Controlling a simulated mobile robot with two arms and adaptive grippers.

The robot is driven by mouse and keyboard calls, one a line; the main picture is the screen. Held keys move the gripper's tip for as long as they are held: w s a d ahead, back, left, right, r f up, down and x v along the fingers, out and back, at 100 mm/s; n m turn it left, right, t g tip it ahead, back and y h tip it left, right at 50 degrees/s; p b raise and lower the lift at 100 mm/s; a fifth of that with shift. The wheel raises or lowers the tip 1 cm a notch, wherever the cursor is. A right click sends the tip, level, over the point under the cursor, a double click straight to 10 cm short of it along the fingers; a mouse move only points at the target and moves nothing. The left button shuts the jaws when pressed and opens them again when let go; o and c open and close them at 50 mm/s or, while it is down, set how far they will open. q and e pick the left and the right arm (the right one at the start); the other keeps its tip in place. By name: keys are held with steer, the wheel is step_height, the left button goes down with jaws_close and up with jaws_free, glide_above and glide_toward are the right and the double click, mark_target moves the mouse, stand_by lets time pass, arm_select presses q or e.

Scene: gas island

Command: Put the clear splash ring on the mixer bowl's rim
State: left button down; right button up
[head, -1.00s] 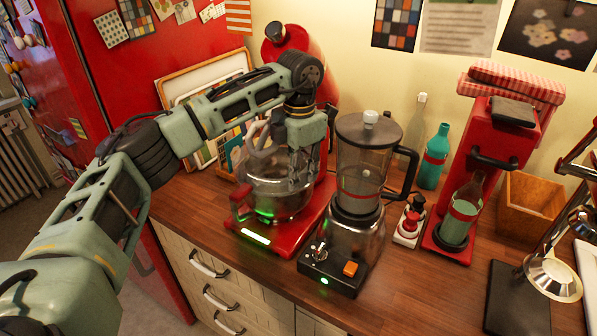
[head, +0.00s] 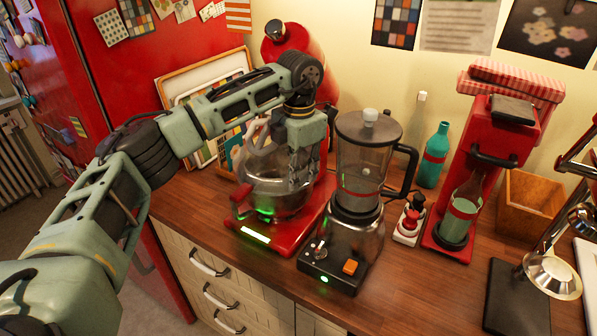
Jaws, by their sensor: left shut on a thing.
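The red stand mixer (head: 299,238) stands on the counter, its head tilted up behind my arm. Its shiny metal bowl (head: 268,201) sits on the base, partly covered by my left gripper. My left gripper (head: 300,182) points down over the right part of the bowl. It is shut on what seems to be the clear splash ring, a pale see-through band (head: 256,148) at the bowl's top. The ring's outline is hard to make out, and I cannot tell whether it touches the rim. My right gripper is not in view.
A blender (head: 362,175) stands close to the right of the bowl. Behind it is a teal bottle (head: 434,155); further right stands a red machine (head: 497,150) holding a bottle. Framed boards (head: 190,80) lean on the wall behind my arm. The counter's front left is clear.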

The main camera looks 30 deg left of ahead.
arm_select(q)
steer(key=shift+s+f, duration=0.1)
steer(key=shift+f, duration=0.35)
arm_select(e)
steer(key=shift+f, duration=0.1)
arm_select(q)
steer(key=c, duration=1.6)
jaws_free()
steer(key=shift+c, duration=0.2)
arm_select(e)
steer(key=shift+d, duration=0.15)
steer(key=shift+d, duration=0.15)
